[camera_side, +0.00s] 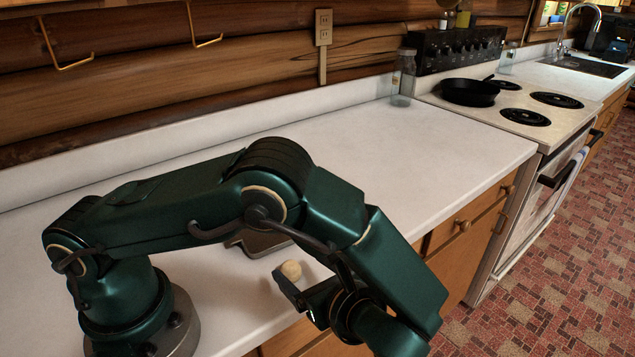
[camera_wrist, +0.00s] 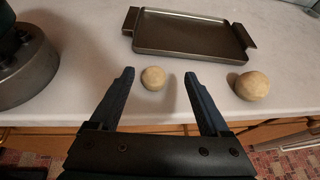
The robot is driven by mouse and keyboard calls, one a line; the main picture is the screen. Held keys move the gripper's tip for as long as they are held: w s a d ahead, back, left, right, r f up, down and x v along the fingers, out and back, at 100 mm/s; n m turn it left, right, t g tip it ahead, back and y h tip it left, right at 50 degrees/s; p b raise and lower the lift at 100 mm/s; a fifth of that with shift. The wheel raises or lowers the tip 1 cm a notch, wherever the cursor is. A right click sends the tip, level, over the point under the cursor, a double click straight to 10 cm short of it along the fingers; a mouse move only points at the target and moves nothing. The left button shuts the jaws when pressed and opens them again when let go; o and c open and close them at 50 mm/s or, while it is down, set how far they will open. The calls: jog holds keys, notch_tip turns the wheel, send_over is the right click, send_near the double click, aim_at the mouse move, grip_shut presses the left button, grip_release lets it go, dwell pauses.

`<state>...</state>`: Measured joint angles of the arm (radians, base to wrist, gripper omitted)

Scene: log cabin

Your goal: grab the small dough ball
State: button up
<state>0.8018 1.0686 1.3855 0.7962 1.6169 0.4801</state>
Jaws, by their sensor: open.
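Two dough balls lie on the white counter in the wrist view. The small dough ball (camera_wrist: 153,78) is pale tan and sits just beyond and between the fingertips of my gripper (camera_wrist: 159,76). The larger dough ball (camera_wrist: 252,86) lies to the right, outside the right finger. In the side view, one dough ball (camera_side: 291,270) shows beside a finger of my gripper (camera_side: 290,288); which ball it is I cannot tell, and the other is hidden. My gripper is open and empty, with a wide gap between its fingers.
A dark metal tray (camera_wrist: 190,49) with two handles lies behind the balls; my arm partly covers it in the side view (camera_side: 262,247). The counter's front edge is close to the balls. A stove with a black pan (camera_side: 469,92) and a glass jar (camera_side: 404,78) stand farther right.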

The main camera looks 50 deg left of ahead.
aim_at(290, 271)
jog(key=shift+s+f+m+t, duration=0.3)
jog(key=shift+s+f+m, duration=0.1)
jog(key=shift+f, duration=0.2)
jog(key=shift+x, duration=2.35)
jog(key=shift+c, duration=0.3)
grip_shut()
jog(key=shift+r, duration=0.2)
